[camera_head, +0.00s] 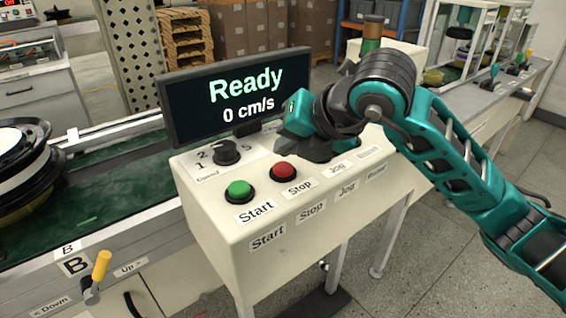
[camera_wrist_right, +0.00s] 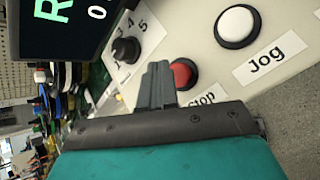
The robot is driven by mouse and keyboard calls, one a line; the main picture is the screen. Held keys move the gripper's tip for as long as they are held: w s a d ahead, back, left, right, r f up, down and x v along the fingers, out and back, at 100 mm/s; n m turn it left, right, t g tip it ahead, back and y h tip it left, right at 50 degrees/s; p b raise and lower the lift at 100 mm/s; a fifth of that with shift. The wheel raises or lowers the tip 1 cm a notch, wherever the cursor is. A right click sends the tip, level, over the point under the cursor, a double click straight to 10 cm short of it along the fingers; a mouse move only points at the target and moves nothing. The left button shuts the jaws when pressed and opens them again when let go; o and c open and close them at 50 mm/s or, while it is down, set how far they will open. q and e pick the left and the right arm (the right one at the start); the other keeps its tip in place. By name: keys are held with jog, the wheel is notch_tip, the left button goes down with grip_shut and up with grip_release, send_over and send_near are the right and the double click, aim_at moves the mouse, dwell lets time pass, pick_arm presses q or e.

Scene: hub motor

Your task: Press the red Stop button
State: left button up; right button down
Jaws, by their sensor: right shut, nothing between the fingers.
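The red Stop button (camera_head: 283,172) sits in a black ring on the sloped top of the white control box, with a Stop label beside it. My right gripper (camera_head: 290,150) is shut and empty, just behind the button in the head view. In the right wrist view the closed fingers (camera_wrist_right: 158,85) overlap the left edge of the red button (camera_wrist_right: 184,74) and partly hide it. I cannot tell whether they touch it; its cap looks raised in the head view. My left gripper is not in view.
A green Start button (camera_head: 239,191) is left of Stop. A dark knob (camera_head: 226,152) and a screen (camera_head: 222,100) reading "Ready, 0 cm/s" stand behind. A white button (camera_wrist_right: 237,26) near a Jog label shows in the wrist view. A conveyor (camera_head: 95,200) runs at the left.

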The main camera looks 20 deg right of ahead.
aim_at(288, 168)
notch_tip(288, 168, up, 5)
jog(key=p, duration=0.3)
jog(key=shift+f, duration=0.15)
dwell(0.4)
